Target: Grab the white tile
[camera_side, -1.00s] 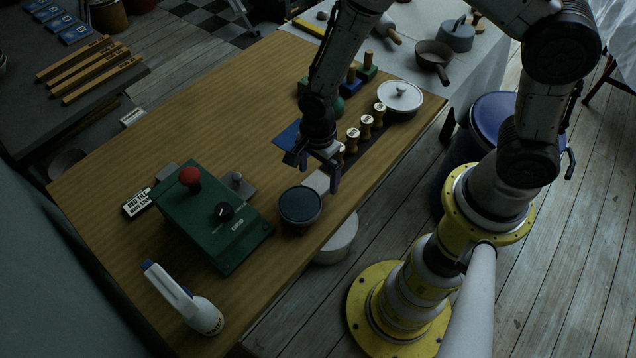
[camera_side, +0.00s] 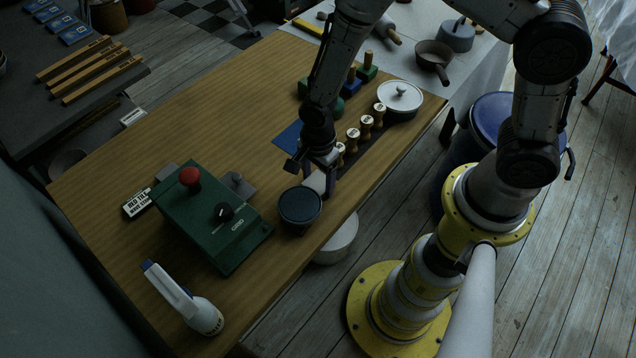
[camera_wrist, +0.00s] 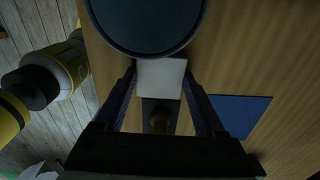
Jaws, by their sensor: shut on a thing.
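The white tile (camera_wrist: 161,78) lies between my two fingers in the wrist view, beside the dark round bowl (camera_wrist: 145,22). In the side view a pale sliver of the tile (camera_side: 316,182) shows beneath my gripper (camera_side: 318,180), just behind the dark bowl (camera_side: 300,206). My gripper (camera_wrist: 160,85) is low at the tabletop, with a finger along each side of the tile, and is shut on it. The tile appears to be at table level; whether it touches the table cannot be told.
A blue tile (camera_side: 288,137) lies left of my gripper. Several wooden stamps (camera_side: 353,137) stand in a row on a dark strip behind it. A green box with a red button (camera_side: 214,215) is at left. A white lidded pot (camera_side: 400,98) stands farther back.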

